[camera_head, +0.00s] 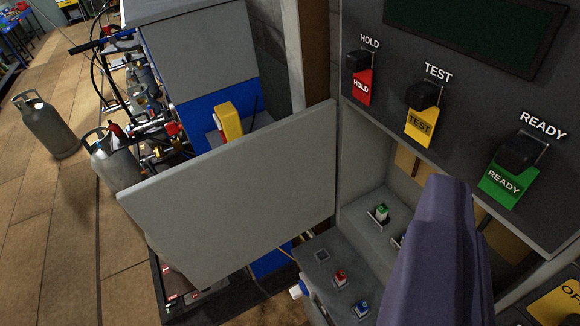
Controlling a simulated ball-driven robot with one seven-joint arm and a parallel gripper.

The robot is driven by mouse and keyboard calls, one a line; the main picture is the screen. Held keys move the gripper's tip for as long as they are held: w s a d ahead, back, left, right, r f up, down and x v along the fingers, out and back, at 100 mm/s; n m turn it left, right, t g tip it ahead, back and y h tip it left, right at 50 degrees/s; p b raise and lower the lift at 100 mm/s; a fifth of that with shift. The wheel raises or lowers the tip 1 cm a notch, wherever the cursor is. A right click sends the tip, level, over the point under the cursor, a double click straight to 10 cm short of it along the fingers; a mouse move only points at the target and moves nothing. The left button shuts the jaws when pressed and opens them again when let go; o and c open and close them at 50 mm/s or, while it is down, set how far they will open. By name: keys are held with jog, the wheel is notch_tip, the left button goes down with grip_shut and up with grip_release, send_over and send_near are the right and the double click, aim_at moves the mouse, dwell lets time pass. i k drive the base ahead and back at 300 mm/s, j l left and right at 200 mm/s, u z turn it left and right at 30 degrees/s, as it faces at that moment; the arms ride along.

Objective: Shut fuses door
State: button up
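The fuses door, a flat light-grey panel (230,200), stands open and swung out to the left of its compartment. Its right edge meets the grey cabinet frame. The compartment (358,205) is open and shows a green-topped fuse (381,212). A red-topped fuse (340,278) and a blue-topped fuse (361,308) sit on a grey surface lower down. My gripper (440,250) shows as a dark purple finger shape in front of the compartment, right of the door and apart from it in the picture. It hides part of the compartment. Its opening cannot be seen.
Above the compartment is a dark panel with HOLD (362,86), TEST (421,124) and READY (503,183) switches. Behind the door stand a grey-and-blue machine (200,60) and gas cylinders (48,125).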

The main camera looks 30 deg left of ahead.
aim_at(213, 214)
jog(key=j+z, duration=0.15)
jog(key=z, duration=0.3)
jog(key=j+z, duration=0.2)
jog(key=z, duration=0.25)
jog(key=j+z, duration=0.15)
jog(key=j, duration=0.25)
jog(key=k+j+z, duration=0.15)
jog(key=j, duration=0.25)
jog(key=j+z, duration=0.15)
jog(key=j, duration=0.25)
jog(key=k+j+z, duration=0.15)
jog(key=j, duration=0.25)
jog(key=k+j+z, duration=0.15)
jog(key=j, duration=0.2)
jog(key=k+j, duration=0.15)
jog(key=j, duration=0.2)
jog(key=k+j, duration=0.1)
jog(key=j, duration=0.25)
jog(key=k+j, duration=0.15)
jog(key=j, duration=0.2)
jog(key=k+j, duration=0.1)
jog(key=j, duration=0.25)
jog(key=k+j, duration=0.15)
jog(key=j, duration=0.2)
jog(key=i+j+z, duration=0.05)
